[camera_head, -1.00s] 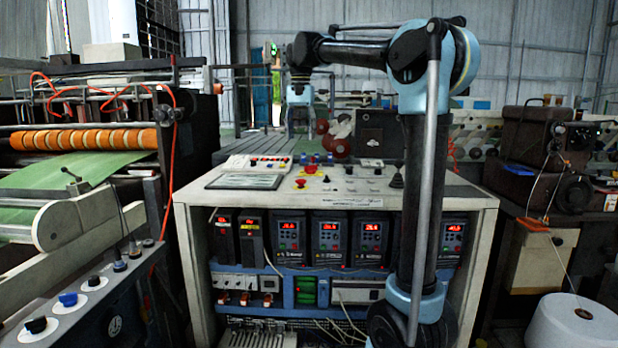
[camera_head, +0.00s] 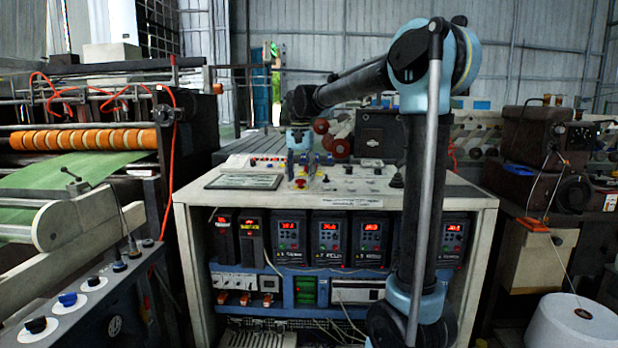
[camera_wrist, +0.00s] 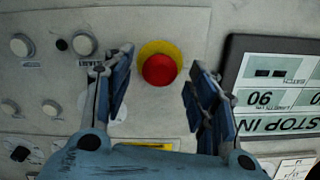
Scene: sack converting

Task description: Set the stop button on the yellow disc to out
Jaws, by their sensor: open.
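The red stop button (camera_wrist: 159,70) sits on a yellow disc (camera_wrist: 160,46) on the light panel in the wrist view. From above I cannot tell whether it is in or out. My gripper (camera_wrist: 158,84) is open, with one blue finger on each side of the button and a gap between each finger and the disc. In the head view my gripper (camera_head: 301,172) is low over the console top, pointing down. The red button (camera_head: 300,184) shows between or just beyond the fingertips there, and the disc is mostly hidden.
A dark-framed display (camera_wrist: 275,85) lies right of the button in the wrist view. White knobs (camera_wrist: 83,44) sit to the left. In the head view the console top (camera_head: 440,188) carries several other controls, and a brown machine (camera_head: 545,150) stands to the right.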

